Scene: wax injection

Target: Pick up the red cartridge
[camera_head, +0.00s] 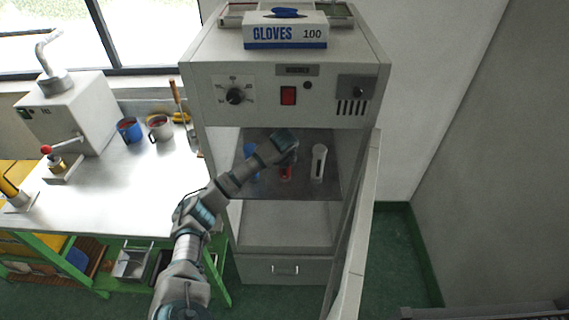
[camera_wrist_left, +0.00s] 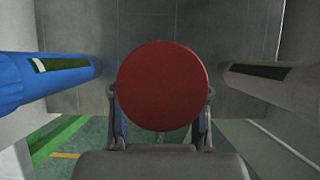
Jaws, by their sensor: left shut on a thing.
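The red cartridge (camera_wrist_left: 162,85) fills the middle of the left wrist view, seen end-on as a round red face. My left gripper (camera_wrist_left: 161,120) has one finger on each side of it and is shut on it. In the head view the red cartridge (camera_head: 286,172) shows as a small red patch on the cabinet's upper shelf, below my left gripper (camera_head: 288,152), partly hidden by it. I cannot tell whether the cartridge touches the shelf. My right gripper is not in view.
A blue cartridge (camera_wrist_left: 45,80) stands left of the red one and a white cartridge (camera_head: 318,163) right of it, both close. The open cabinet door (camera_head: 358,235) borders the right side. A glove box (camera_head: 286,32) sits on the cabinet. The workbench (camera_head: 130,185) is at left.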

